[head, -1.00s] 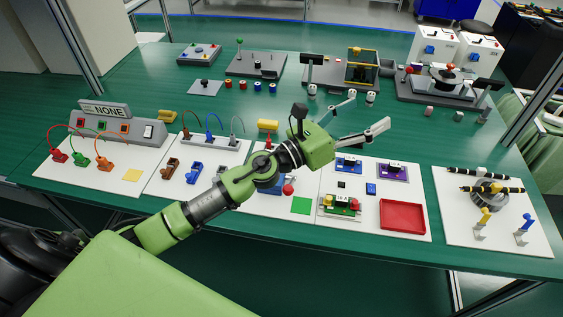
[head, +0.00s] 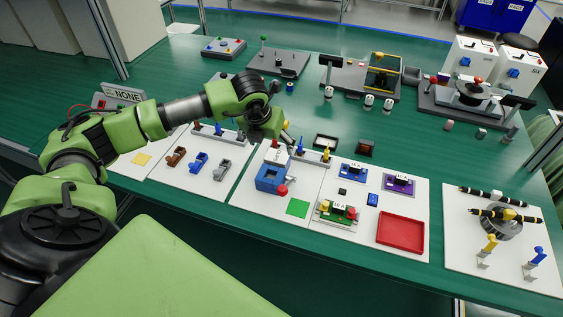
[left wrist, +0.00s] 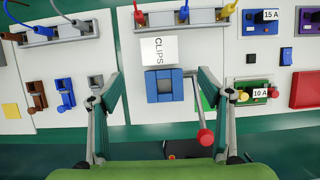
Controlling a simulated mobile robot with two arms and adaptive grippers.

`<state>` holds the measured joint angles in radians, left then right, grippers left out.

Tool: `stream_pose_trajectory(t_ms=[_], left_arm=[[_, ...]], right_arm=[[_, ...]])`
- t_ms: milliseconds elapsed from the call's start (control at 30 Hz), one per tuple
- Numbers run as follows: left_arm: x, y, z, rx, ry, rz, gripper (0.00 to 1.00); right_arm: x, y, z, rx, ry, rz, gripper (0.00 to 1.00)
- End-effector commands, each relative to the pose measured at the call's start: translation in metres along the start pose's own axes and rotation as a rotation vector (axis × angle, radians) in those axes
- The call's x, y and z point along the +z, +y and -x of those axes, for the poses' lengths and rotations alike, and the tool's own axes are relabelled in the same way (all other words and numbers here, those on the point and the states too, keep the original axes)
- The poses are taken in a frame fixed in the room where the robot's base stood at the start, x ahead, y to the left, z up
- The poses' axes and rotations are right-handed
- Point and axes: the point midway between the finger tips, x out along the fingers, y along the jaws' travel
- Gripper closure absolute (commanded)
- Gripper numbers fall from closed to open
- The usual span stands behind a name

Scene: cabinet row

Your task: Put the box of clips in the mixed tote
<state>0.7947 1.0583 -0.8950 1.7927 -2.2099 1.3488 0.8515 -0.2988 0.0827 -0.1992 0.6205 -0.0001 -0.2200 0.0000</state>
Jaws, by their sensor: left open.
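My left gripper (head: 280,138) points down over the near middle of the green table. In the left wrist view its two fingers (left wrist: 160,74) are spread wide and empty. Between and just beyond them is a white surface lettered CLIPS (left wrist: 158,50). I cannot tell whether it is a box or a label. A blue square fixture (left wrist: 165,86) with a red-knobbed lever adjoins it on the near side; the fixture also shows in the head view (head: 270,178). I cannot make out anything marked as a mixed tote. My right gripper is not in view.
A red tray (head: 400,232) lies to the right on a white board. A row of colored plugs (left wrist: 180,17) stands just behind the CLIPS surface. Two small dark trays, (head: 326,141) and (head: 366,148), lie behind the boards.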

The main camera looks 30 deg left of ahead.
Motion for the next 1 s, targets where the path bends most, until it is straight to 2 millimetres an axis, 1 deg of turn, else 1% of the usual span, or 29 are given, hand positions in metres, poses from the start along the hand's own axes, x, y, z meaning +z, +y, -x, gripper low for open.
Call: stream_pose_trajectory(t_ms=[67, 300, 400, 500, 667, 900, 1000], left_arm=[[-0.001, 0.004, -0.01, 0.014, 0.001, 0.013, 0.28], [-0.003, 0.004, -0.059, 0.012, 0.002, 0.013, 0.28], [-0.002, 0.003, -0.074, 0.01, 0.001, 0.012, 0.28], [-0.001, 0.003, -0.082, 0.009, 0.0, 0.011, 0.28], [-0.001, 0.003, -0.09, 0.01, 0.001, 0.011, 0.28], [-0.003, 0.0, -0.127, 0.01, 0.001, 0.011, 0.28], [-0.002, 0.0, -0.135, 0.009, 0.001, 0.011, 0.28]], right_arm=[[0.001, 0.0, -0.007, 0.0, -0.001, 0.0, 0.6], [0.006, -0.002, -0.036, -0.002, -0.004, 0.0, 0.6], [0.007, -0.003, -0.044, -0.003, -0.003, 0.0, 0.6], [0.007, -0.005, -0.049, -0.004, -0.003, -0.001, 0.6], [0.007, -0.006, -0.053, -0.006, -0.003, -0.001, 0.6], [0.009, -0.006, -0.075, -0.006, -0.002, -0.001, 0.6], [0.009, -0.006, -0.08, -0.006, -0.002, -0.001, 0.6]])
